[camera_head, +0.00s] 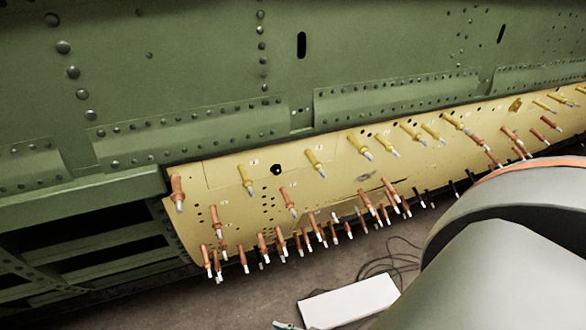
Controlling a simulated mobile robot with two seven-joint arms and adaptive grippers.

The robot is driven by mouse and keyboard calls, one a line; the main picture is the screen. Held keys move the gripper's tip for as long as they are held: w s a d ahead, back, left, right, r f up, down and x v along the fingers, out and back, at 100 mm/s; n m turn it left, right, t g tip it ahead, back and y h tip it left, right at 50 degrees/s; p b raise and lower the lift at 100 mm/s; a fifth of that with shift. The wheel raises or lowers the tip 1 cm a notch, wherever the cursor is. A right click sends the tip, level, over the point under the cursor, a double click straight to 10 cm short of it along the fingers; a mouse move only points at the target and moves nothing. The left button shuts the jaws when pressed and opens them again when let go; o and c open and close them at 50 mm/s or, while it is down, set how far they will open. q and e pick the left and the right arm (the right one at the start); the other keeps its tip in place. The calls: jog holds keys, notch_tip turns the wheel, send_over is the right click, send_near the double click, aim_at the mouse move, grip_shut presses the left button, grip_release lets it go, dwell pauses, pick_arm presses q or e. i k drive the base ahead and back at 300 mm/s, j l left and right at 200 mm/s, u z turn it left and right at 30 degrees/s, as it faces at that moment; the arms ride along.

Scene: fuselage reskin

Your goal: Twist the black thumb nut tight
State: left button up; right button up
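A small black knob-like shape (276,169) sits on the upper left part of the yellow skin panel (225,186). It looks like the black thumb nut, but it is too small to tell how far it is seated. Nothing touches it. Neither gripper shows in the head view. A large grey rounded arm link of mine covers the lower right and hides part of the panel's lower edge.
Yellow fasteners (247,181) and copper-coloured fasteners (178,193) stick out across the panel. Green riveted fuselage (200,60) rises above it. An open dark frame bay (85,250) is at lower left. A white box (350,302) and dark cables (392,262) lie on the floor.

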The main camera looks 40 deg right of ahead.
aim_at(276, 168)
jog(key=l, duration=0.65)
jog(key=k+l, duration=0.1)
jog(key=l, duration=0.55)
jog(key=l+u, duration=0.1)
jog(key=l, duration=0.6)
jog(key=k, duration=0.05)
